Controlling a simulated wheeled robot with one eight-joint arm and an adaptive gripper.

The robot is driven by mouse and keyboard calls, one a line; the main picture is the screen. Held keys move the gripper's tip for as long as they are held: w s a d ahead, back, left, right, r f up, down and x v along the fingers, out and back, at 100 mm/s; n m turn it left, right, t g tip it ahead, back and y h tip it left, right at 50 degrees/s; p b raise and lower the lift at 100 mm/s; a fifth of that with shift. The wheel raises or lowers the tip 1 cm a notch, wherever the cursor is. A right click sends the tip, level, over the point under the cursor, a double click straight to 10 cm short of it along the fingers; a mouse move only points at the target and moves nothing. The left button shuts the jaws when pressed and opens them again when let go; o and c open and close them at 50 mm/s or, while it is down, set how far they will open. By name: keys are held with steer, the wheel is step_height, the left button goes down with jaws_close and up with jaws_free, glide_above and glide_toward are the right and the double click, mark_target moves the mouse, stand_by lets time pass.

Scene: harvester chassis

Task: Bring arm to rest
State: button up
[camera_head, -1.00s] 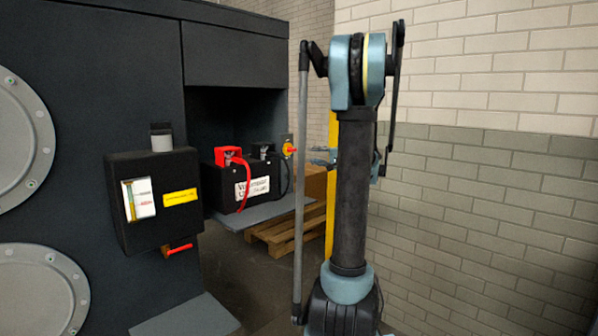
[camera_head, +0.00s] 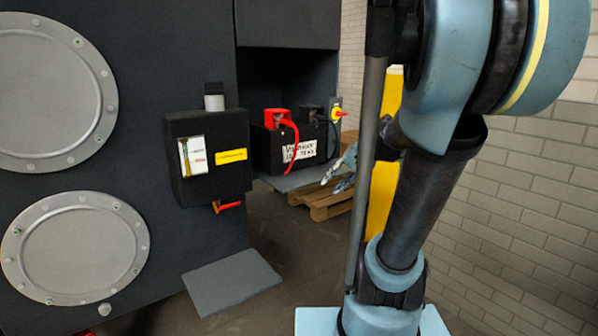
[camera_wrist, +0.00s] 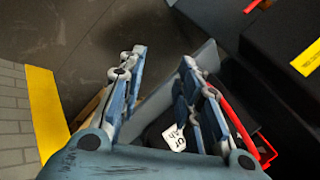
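My arm (camera_head: 405,212) stands folded on the right side of the head view, its upper joint close to the camera. My gripper (camera_head: 342,172) shows small and partly hidden behind my arm, left of it, near the battery recess. In the wrist view my gripper (camera_wrist: 163,58) has its two blue fingers spread apart with nothing held between them. The floor, a grey ledge and part of the battery lie beyond the fingers.
The dark chassis (camera_head: 120,160) fills the left. A black control box (camera_head: 178,187) with a red handle (camera_head: 228,205) juts from it. The battery (camera_head: 265,150) has a red terminal cover and cable. A yellow post (camera_head: 378,205), wooden pallet (camera_head: 325,205) and brick wall (camera_head: 500,190) are near my arm.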

steer(key=s+d+f+n+g+h, duration=0.1)
steer(key=s+d+f+h, duration=0.2)
steer(key=s+f, duration=0.3)
steer(key=s+d+f+n+g+h, duration=0.2)
steer(key=s+d+f+h, duration=0.1)
steer(key=s, duration=0.9)
step_height(320, 180, down, 3)
steer(key=shift+s+d+r+n, duration=0.1)
steer(key=shift+s+d+n, duration=0.2)
steer(key=shift+d, duration=0.3)
